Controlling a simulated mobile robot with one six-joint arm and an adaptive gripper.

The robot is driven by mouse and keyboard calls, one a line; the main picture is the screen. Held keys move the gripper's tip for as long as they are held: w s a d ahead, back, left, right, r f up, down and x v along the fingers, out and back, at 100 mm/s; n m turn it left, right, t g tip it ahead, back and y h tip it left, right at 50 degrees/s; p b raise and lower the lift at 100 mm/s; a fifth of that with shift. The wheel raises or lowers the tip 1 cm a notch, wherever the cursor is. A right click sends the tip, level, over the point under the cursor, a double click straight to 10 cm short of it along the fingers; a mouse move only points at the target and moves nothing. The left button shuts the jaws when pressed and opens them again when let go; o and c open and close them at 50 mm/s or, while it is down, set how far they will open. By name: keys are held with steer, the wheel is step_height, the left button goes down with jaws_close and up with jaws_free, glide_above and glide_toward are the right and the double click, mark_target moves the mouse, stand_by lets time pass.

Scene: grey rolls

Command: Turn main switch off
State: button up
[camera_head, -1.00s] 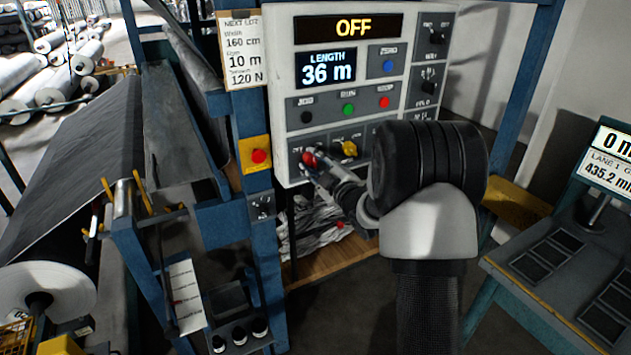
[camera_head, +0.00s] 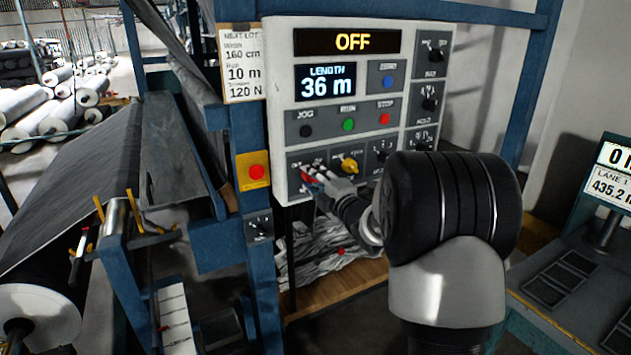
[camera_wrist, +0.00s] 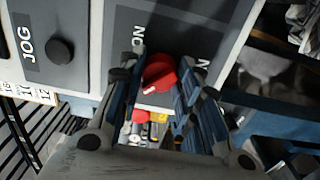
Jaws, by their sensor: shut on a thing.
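The main switch is a red rotary knob (camera_wrist: 160,73) at the lower left of the white control panel (camera_head: 281,100). The red knob also shows in the head view (camera_head: 309,175), partly covered by my gripper. My gripper (camera_wrist: 164,80) has its two fingers on either side of the red knob and is shut on it. A white mark shows on the knob's face in the wrist view. The word ON is readable beside it; other lettering is partly hidden by the fingers. The panel's top display (camera_head: 347,41) reads OFF.
A yellow knob (camera_head: 349,166) sits just right of the red one. Above are black, green (camera_head: 348,125) and red buttons. A red stop button on a yellow box (camera_head: 256,171) is on the blue post to the left. The length display (camera_head: 326,83) reads 36 m.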

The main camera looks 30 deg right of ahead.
stand_by(0.4)
steer(key=o, duration=1.1)
steer(key=s, duration=1.2)
steer(key=shift+d, duration=0.2)
steer(key=s+a+f+m+g, duration=0.2)
steer(key=s+a+m+g, duration=0.2)
steer(key=s, duration=0.6)
steer(key=s+a+f+m+g, duration=0.2)
steer(key=s+a+m+g, duration=0.2)
steer(key=s+a+m, duration=0.4)
steer(key=s+a+f+m+g, duration=0.2)
steer(key=s+a+m+g, duration=0.3)
steer(key=s, duration=0.8)
steer(key=shift+s+a+m+h, duration=0.2)
steer(key=shift+a+m, duration=0.15)
steer(key=shift+a, duration=0.45)
steer(key=shift+s+a+m+h, duration=0.1)
steer(key=shift+s+a+m, duration=0.2)
steer(key=shift+a, duration=0.5)
